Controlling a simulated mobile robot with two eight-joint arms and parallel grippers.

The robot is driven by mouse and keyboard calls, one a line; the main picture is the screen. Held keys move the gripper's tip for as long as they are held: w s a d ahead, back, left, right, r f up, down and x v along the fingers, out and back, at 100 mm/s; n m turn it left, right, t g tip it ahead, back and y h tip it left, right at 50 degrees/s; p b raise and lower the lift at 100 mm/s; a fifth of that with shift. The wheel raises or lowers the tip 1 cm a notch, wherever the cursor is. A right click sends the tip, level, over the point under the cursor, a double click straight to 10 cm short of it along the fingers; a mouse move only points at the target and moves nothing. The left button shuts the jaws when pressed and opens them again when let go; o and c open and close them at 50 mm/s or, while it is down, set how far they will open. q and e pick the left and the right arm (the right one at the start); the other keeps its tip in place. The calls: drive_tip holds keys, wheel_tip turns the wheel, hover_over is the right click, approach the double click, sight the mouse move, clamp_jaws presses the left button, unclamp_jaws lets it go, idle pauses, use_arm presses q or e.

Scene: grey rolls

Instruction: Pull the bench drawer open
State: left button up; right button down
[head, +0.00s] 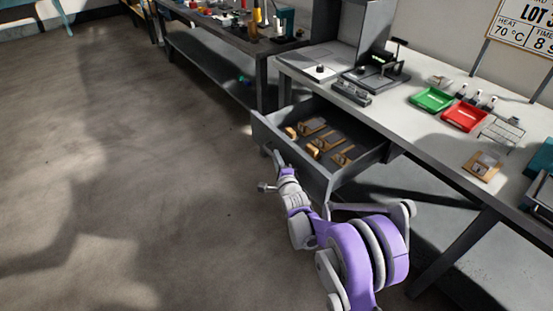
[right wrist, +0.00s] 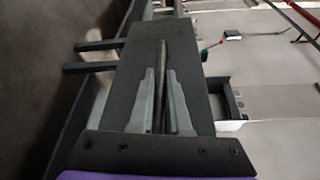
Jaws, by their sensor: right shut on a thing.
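The bench drawer (head: 309,173) is grey and stands pulled out from under the bench top (head: 420,140), with several wooden and metal pieces (head: 325,142) lying inside. My right gripper (head: 272,165) is at the drawer's front face. In the right wrist view, its two fingers (right wrist: 160,90) are shut on a dark bar, the drawer handle (right wrist: 162,55), in front of the flat drawer front (right wrist: 195,80). In the head view my own gripper and the drawer front's angle hide the handle. My left gripper does not show.
A green tray (head: 432,99) and a red tray (head: 465,116) sit on the bench top. Another bench (head: 225,70) with tools stands at the back. The floor (head: 150,180) left of the drawer is clear.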

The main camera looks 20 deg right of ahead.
idle(0.3)
drive_tip(key=c, duration=0.9)
unclamp_jaws()
drive_tip(key=shift+s, duration=0.1)
drive_tip(key=s, duration=0.7)
drive_tip(key=s+p, duration=0.1)
drive_tip(key=s, duration=0.2)
drive_tip(key=shift+s+a+r, duration=0.15)
drive_tip(key=shift+s+r, duration=0.15)
drive_tip(key=shift+r, duration=0.1)
